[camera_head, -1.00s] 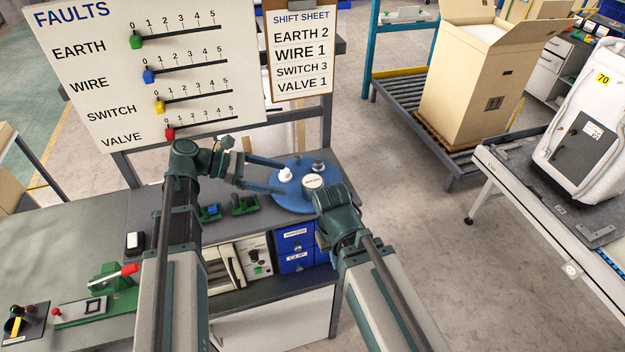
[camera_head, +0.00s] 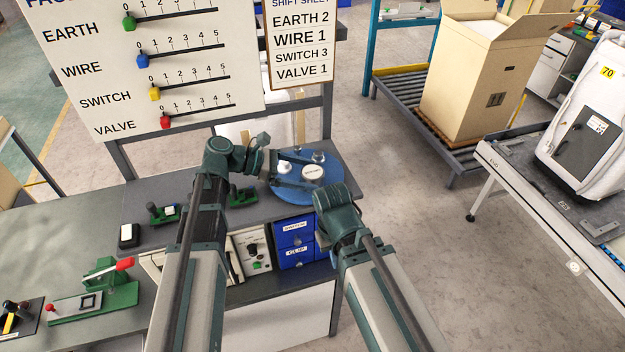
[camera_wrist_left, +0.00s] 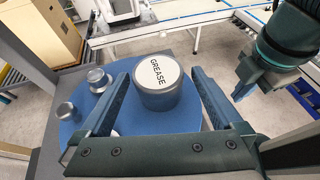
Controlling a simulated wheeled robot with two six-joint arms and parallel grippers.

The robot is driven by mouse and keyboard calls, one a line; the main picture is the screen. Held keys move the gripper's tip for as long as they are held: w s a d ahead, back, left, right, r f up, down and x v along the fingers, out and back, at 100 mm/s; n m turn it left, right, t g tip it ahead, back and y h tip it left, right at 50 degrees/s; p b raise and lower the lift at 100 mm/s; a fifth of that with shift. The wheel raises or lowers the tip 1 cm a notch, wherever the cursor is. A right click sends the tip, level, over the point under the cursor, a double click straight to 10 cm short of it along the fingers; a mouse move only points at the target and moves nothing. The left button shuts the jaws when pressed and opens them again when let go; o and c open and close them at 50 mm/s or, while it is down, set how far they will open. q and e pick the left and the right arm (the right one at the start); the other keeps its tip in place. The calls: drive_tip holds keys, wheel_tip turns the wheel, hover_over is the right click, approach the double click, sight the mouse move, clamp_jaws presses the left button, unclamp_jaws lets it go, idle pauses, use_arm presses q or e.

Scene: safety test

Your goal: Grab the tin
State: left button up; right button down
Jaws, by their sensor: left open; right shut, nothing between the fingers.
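The tin (camera_head: 313,172) is a short grey can with a white lid, standing upright on a round blue plate (camera_head: 334,185). Its lid reads GREASE in the left wrist view (camera_wrist_left: 157,73). My left gripper (camera_head: 307,176) is open, its fingers reaching over the plate. In the left wrist view, one finger of my left gripper (camera_wrist_left: 160,80) is on each side of the tin, with the tin between them and small gaps showing. My right gripper (camera_head: 335,212) is shut and empty, just in front of the plate; its fingertips are hard to make out.
Two smaller metal items (camera_wrist_left: 97,79) (camera_wrist_left: 66,110) stand on the plate beside the tin. Blue drawers (camera_head: 295,240) sit below. Green switch units (camera_head: 163,213) are on the bench at left. A faults board (camera_head: 170,70) stands behind. Open floor lies right of the bench.

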use_arm(q)
drive_tip(key=shift+d+f+b, duration=0.3)
drive_tip(key=shift+d, duration=0.15)
drive_tip(key=b+x, duration=0.1)
drive_tip(key=x, duration=0.3)
drive_tip(key=shift+w+b, duration=0.15)
drive_tip(key=shift+b, duration=0.15)
drive_tip(key=c, duration=1.4)
drive_tip(key=shift+r, duration=0.15)
wheel_tip(320, 180, up, 10)
drive_tip(key=p, duration=1)
